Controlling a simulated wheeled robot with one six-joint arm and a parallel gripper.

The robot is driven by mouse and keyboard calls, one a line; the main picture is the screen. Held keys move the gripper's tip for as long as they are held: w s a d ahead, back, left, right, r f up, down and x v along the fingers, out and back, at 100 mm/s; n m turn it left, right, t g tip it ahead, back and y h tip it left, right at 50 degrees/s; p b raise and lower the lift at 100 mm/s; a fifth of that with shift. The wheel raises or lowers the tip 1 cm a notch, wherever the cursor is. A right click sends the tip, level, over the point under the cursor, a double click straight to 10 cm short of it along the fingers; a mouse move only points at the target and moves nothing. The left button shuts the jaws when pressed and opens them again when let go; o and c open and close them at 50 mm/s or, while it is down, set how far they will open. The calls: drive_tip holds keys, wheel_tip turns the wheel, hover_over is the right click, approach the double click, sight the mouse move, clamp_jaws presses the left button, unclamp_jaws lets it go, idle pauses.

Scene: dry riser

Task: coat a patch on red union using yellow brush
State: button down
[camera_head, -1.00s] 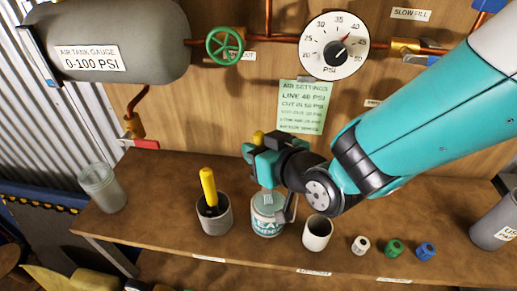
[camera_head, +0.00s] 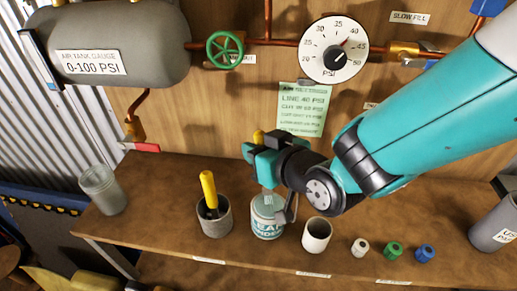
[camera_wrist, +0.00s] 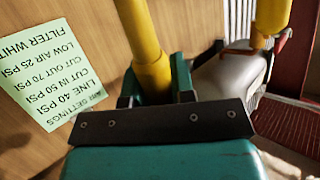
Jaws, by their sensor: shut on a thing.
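My gripper (camera_head: 262,158) is above the white and teal can (camera_head: 266,226). It is shut on a yellow handle (camera_wrist: 148,60), which fills the space between the fingers in the wrist view. The handle's yellow end (camera_head: 258,136) shows above the gripper in the head view; any bristles are hidden. Another yellow-handled tool (camera_head: 208,190) stands in a grey cup (camera_head: 214,222) left of the can. I cannot pick out a red union in either view.
An empty-looking pale cup (camera_head: 316,236) and white, green and blue fittings stand right of the can. A clear jar (camera_head: 102,188) stands at the left. Behind are a tank (camera_head: 120,28), green valve wheel (camera_head: 222,47), pressure gauge (camera_head: 333,50) and green notice (camera_head: 304,108).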

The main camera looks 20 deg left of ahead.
sight(258, 132)
drive_tip(key=shift+r+p, duration=1.65)
drive_tip(key=shift+r, duration=1.45)
drive_tip(key=shift+f, duration=0.1)
